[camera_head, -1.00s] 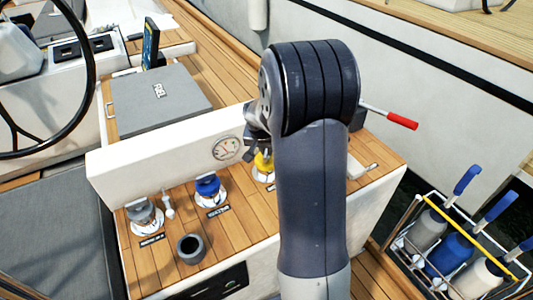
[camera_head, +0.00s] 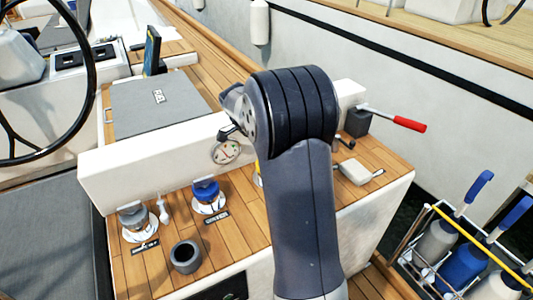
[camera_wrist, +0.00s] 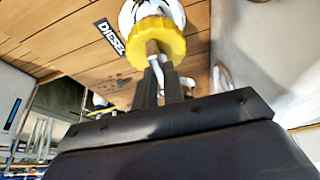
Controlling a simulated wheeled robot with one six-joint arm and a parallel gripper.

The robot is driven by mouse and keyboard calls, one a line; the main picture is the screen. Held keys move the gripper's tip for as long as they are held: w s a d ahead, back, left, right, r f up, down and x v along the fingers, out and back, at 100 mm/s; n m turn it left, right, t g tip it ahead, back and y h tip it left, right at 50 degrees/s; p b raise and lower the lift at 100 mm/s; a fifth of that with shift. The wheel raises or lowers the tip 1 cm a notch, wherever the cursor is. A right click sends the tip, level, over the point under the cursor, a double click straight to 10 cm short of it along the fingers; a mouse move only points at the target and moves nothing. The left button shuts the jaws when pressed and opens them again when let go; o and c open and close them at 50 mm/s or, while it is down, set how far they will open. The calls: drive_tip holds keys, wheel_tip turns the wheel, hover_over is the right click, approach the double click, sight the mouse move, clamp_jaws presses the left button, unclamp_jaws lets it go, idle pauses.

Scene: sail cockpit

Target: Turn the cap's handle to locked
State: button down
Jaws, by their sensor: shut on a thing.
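The yellow cap (camera_wrist: 168,40) shows in the wrist view, next to a black DIESEL label (camera_wrist: 109,36) on the wooden deck. A pale handle (camera_wrist: 157,72) with a brownish part stands out from the cap. My gripper (camera_wrist: 160,82) is shut on this handle, its dark fingers on either side. I cannot read whether the handle's angle means locked. In the head view my arm hides most of the cap; only a yellow sliver (camera_head: 258,169) shows.
A blue cap (camera_head: 206,190), a grey cap (camera_head: 133,217) and a dark cup (camera_head: 185,257) stand left of my arm. A round gauge (camera_head: 226,151) is on the white upright panel. A red-tipped lever (camera_head: 409,124) and a bottle rack (camera_head: 440,262) lie to the right.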

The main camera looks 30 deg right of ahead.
drive_tip(key=shift+m+g, duration=0.5)
drive_tip(key=shift+m, duration=0.7)
drive_tip(key=c, duration=1.5)
unclamp_jaws()
drive_tip(key=p+v, duration=0.1)
drive_tip(key=v, duration=0.9)
drive_tip(key=shift+r, duration=0.4)
drive_tip(key=shift+w+f, duration=0.1)
drive_tip(key=shift+w, duration=0.05)
